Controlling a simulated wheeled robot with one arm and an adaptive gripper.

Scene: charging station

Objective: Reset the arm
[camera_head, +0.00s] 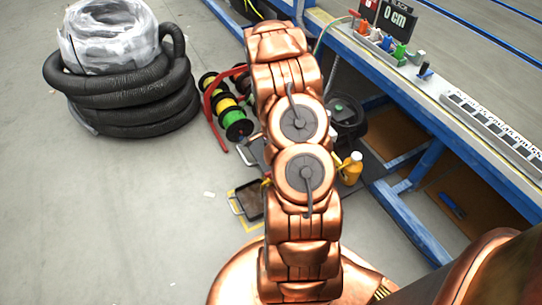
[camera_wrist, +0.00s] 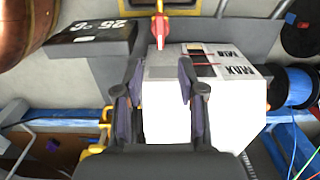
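My arm (camera_head: 302,170) is copper-coloured and runs up the middle of the head view, bent over the floor beside the workbench. Its gripper end is hidden in the head view. In the wrist view my gripper (camera_wrist: 157,88) shows two dark fingers standing apart, with nothing seen held between them. Behind the fingers is a white box (camera_wrist: 215,105) with dark squares and upside-down lettering. I cannot tell whether the fingers touch it. A red pointed part (camera_wrist: 160,30) stands beyond the fingertips.
A blue-framed workbench (camera_head: 400,195) runs along the right, with a "0 cm" display (camera_head: 395,20) and coloured connectors on it. A black hose coil (camera_head: 135,100) lies left, and cable spools (camera_head: 232,118) and a yellow bottle (camera_head: 351,168) stand near my arm.

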